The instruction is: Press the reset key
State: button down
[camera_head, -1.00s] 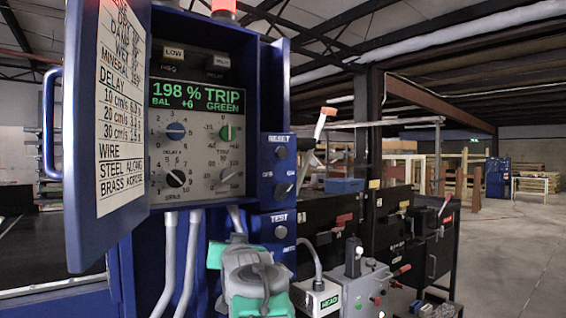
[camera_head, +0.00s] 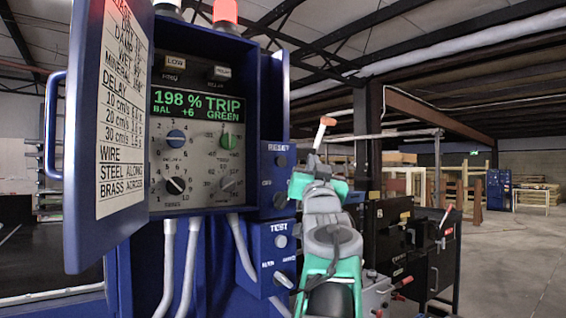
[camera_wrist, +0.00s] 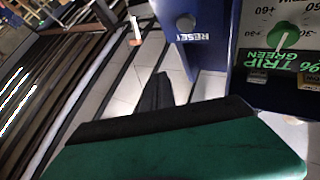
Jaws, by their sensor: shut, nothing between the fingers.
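The reset key is a round grey button (camera_head: 282,161) on the upper blue box, on the right side of the detector cabinet in the head view. Its RESET label partly shows. In the wrist view the key (camera_wrist: 186,23) is at the top, beside the RESET label. My gripper (camera_wrist: 157,84) is shut and empty, its dark fingers pointing up the wrist picture, below and left of the key and apart from it. In the head view my green and grey gripper (camera_head: 318,183) is just right of the box; its fingertips are hidden.
The open cabinet door (camera_head: 105,140) stands at left. The display (camera_head: 198,104) reads 198 % TRIP. A second box with a TEST key (camera_head: 281,241) is below the reset box. Black machinery (camera_head: 400,240) stands behind at right. Open floor (camera_head: 510,260) lies farther right.

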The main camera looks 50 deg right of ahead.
jog(key=p, duration=0.4)
send_near(286, 158)
jog(key=d+r, duration=0.3)
jog(key=d, duration=0.1)
jog(key=shift+w+a, duration=0.1)
jog(key=shift+w, duration=0.8)
dwell(0.7)
jog(key=shift+w, duration=0.4)
jog(key=shift+w+d, duration=0.2)
jog(key=shift+w, duration=0.3)
dwell(0.5)
jog(key=shift+s, duration=0.1)
jog(key=shift+s+a+b, duration=0.2)
jog(key=shift+s+b, duration=0.55)
jog(key=shift+s, duration=0.05)
